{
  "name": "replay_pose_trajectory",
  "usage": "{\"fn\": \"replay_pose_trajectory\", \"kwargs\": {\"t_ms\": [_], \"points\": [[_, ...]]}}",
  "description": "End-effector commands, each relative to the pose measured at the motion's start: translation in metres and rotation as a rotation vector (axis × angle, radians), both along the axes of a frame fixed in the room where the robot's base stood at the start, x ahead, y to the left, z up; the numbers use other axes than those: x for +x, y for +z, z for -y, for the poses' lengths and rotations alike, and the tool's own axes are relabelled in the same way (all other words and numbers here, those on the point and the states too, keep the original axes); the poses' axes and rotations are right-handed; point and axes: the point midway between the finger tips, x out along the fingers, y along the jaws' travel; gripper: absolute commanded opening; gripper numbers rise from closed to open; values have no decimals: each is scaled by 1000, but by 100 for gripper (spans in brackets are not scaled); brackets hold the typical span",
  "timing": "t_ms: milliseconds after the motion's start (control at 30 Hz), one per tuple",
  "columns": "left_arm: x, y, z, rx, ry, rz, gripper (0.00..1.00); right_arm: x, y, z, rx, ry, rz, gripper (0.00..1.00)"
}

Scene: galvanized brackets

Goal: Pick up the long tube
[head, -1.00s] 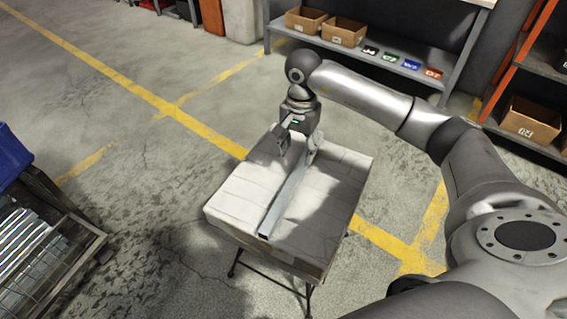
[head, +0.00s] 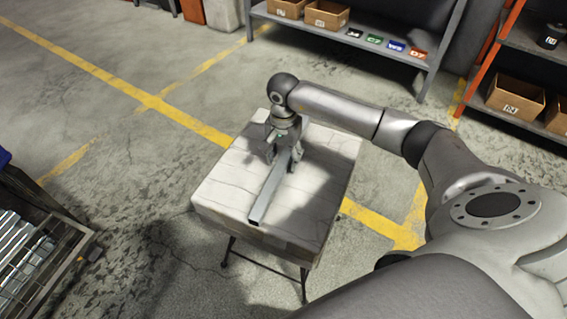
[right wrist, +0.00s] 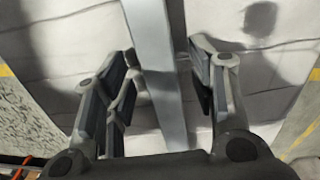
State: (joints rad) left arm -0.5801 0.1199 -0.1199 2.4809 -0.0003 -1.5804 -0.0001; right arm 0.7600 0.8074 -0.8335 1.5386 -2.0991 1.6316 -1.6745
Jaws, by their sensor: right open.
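The long tube (head: 266,199) is a grey square metal tube with an open near end. It lies on a small table with a pale top (head: 215,190). My right gripper (head: 283,162) is over the tube's far part, pointing down. In the right wrist view, its open fingers (right wrist: 164,68) stand on both sides of the tube (right wrist: 160,60), with gaps on each side. The tube's far end is hidden behind the gripper in the head view. My left gripper is not in view.
A shelf (head: 385,60) with cardboard boxes (head: 326,14) and coloured labels stands at the back. An orange-framed rack (head: 488,50) is at the right. A crate of metal parts (head: 35,255) is at the lower left. The table top around the tube is clear.

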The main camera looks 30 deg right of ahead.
Motion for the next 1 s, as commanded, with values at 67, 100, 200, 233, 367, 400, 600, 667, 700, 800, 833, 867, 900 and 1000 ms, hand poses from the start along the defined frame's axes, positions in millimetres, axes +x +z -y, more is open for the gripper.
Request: {"fn": "replay_pose_trajectory", "kwargs": {"t_ms": [67, 100, 200, 233, 367, 400, 600, 667, 700, 800, 833, 867, 900, 1000], "points": [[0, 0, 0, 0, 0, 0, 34, 1, -1, 0, 0, 0, 2, 52], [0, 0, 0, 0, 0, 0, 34, 1, -1, 0, 0, 0, 2, 52], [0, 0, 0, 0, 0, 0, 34, 1, -1, 0, 0, 0, 2, 52], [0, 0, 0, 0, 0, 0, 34, 1, -1, 0, 0, 0, 2, 48], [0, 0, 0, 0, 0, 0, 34, 0, 0, 0, 0, 0, 2, 31], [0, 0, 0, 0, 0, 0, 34, 0, 0, 0, 0, 0, 1, 26], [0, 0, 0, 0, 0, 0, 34, 0, 0, 0, 0, 0, 1, 0], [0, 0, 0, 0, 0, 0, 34, 0, 0, 0, 0, 0, 1, 0], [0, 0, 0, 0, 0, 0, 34, 0, 0, 0, 0, 0, 1, 0], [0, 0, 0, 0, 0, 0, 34, 1, 1, 0, 1, -1, 4, 0], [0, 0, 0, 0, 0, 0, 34, 1, 1, 0, 1, -1, 4, 0], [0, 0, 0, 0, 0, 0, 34, 1, 1, 0, 1, -1, 4, 0], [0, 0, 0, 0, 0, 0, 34, 1, 1, 0, 1, -1, 4, 0], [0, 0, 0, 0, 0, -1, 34, 1, 2, 0, 1, -1, 4, 0]]}}
